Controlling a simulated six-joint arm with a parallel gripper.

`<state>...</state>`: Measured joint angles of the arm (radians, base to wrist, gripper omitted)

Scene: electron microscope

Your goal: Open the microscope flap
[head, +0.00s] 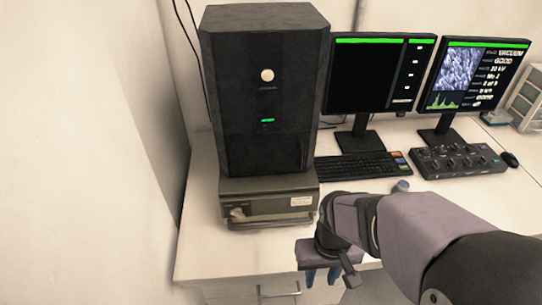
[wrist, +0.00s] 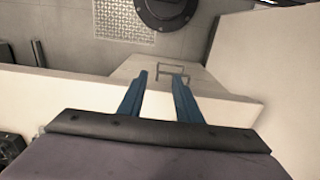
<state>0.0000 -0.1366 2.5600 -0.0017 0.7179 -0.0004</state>
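The microscope (head: 265,95) is a tall black box with a round pale badge and a small green display. It stands on a grey lower unit (head: 270,190) at the left of the table. The lower unit has a dark front panel (head: 270,208) with a pale knob or handle (head: 237,213) at its left and a label at its right. No flap stands open. My gripper (head: 321,279) points down in front of the table edge, right of and below the lower unit. In the wrist view its two blue fingers (wrist: 160,80) are apart with nothing between them.
Two monitors (head: 380,75), a keyboard (head: 362,166), a control panel (head: 458,160) and a mouse (head: 510,159) occupy the table to the right. A wall (head: 80,150) closes off the left. The white tabletop (head: 225,262) is bare before the microscope. A drawer handle (head: 278,293) sits below the edge.

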